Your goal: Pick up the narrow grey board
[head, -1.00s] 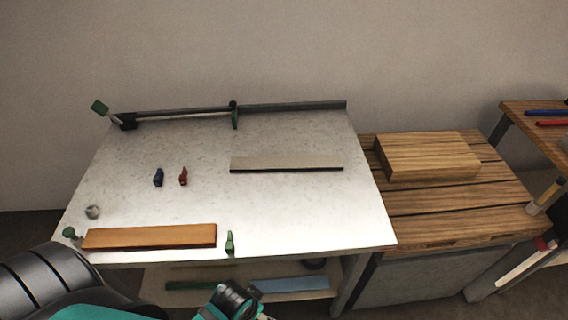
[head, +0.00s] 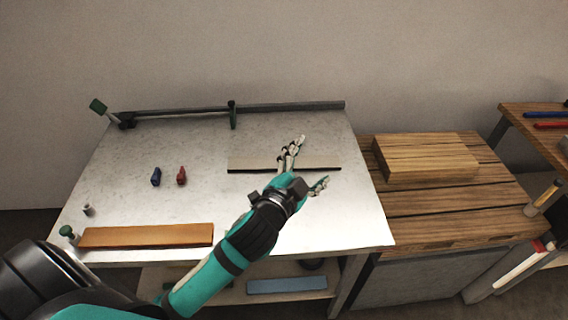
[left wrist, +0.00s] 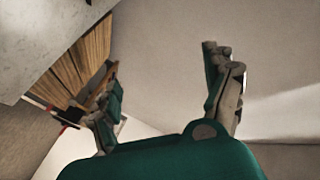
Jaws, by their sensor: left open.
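The narrow grey board (head: 252,162) lies flat on the pale worktable (head: 200,200), right of its middle. Its long side runs left to right, and its front edge is dark. My left gripper (head: 311,161) is open and empty. In the head view its fingers overlap the right part of the board and hide some of it; I cannot tell how high they are above it. In the left wrist view the two spread fingers (left wrist: 160,85) have nothing between them but wall, and the board does not show. My right gripper is not in view.
An orange-brown board (head: 147,235) lies along the front edge. A blue piece (head: 156,176) and a red piece (head: 181,175) stand left of the grey board. A rail (head: 290,107) with green-handled parts runs along the back. A wooden block (head: 425,157) rests on the slatted table at right.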

